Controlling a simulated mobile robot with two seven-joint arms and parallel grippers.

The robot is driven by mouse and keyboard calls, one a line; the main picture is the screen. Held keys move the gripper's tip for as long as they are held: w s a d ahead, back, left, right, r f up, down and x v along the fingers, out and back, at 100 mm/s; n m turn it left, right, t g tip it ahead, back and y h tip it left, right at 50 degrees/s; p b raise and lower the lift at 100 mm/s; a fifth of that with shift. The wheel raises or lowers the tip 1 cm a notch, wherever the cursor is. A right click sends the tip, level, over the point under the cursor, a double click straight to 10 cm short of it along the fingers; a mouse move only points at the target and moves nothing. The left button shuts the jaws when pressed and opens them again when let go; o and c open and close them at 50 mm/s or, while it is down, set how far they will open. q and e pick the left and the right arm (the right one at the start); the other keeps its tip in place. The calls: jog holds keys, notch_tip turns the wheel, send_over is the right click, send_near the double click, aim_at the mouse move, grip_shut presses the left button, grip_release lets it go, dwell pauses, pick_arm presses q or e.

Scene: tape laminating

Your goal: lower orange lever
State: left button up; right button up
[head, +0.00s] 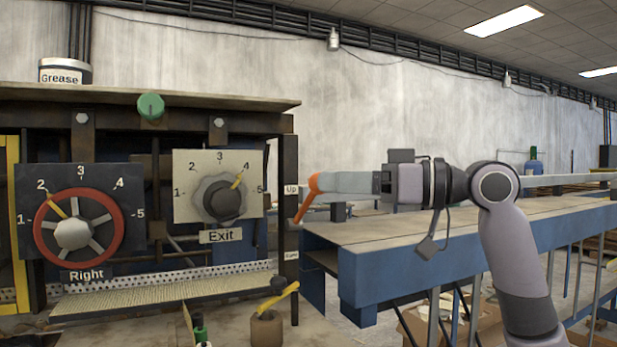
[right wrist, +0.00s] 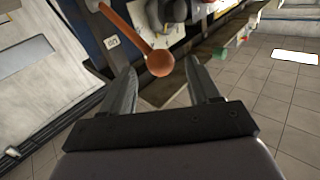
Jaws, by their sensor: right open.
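The orange lever (head: 306,205) is at the right end of the machine, beside the "Up" label (head: 291,189). Its rod slants up and right to a round knob. My right gripper (head: 322,183) comes in from the right with its fingertips at the knob. In the right wrist view the lever's orange knob (right wrist: 160,63) lies between the tips of the two spread fingers, with a gap on each side. The fingers are open and not closed on it. My left gripper is not in view.
A red dial (head: 120,225) labelled "Right" and a grey Exit dial (head: 222,198) are on the machine front. A lower label (head: 291,255) sits below the lever. A yellow-handled lever (head: 268,318) stands in front. A blue-sided table (head: 450,260) extends beneath my right arm.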

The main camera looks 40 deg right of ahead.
aim_at(307, 206)
jog(key=p+x, duration=0.1)
jog(key=x, duration=0.2)
jog(key=shift+w+a+r+p, duration=0.15)
jog(key=shift+w+a+p, duration=0.1)
jog(key=shift+w+p, duration=0.1)
jog(key=shift+x, duration=0.85)
grip_shut()
jog(key=shift+f, duration=0.25)
